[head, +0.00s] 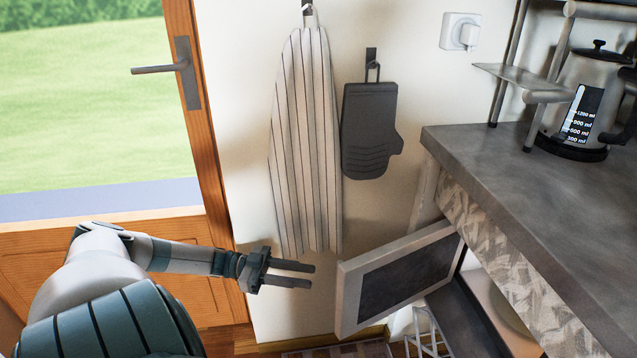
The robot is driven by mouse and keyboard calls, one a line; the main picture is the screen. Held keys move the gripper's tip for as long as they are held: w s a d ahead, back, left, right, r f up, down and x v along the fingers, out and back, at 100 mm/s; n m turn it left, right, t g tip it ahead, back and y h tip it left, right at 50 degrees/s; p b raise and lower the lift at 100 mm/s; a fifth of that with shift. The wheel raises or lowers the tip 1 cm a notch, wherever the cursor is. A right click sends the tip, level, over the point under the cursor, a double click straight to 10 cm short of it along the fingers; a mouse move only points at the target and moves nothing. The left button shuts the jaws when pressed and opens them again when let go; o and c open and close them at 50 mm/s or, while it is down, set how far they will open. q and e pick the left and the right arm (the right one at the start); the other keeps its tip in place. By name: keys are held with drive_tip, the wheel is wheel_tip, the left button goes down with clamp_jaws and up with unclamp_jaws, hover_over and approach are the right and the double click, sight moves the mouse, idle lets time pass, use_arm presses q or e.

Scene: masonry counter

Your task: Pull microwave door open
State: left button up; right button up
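The microwave door (402,273) is a light frame with a dark panel, below the counter at the lower right. It stands swung open, and part of the microwave's pale interior (497,312) shows to its right. My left gripper (312,275) is to the left of the door's free edge, with a small gap in the picture. Its two fingers are apart with nothing between them. My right gripper is not in view.
The grey counter (540,200) overhangs the microwave, with a kettle (582,100) on it. A striped cloth (306,150) and a dark oven mitt (369,130) hang on the wall. A wooden glazed door (205,160) is at left. A wire rack (428,335) stands below.

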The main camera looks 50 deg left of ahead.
use_arm(q)
drive_tip(key=shift+v, duration=1.65)
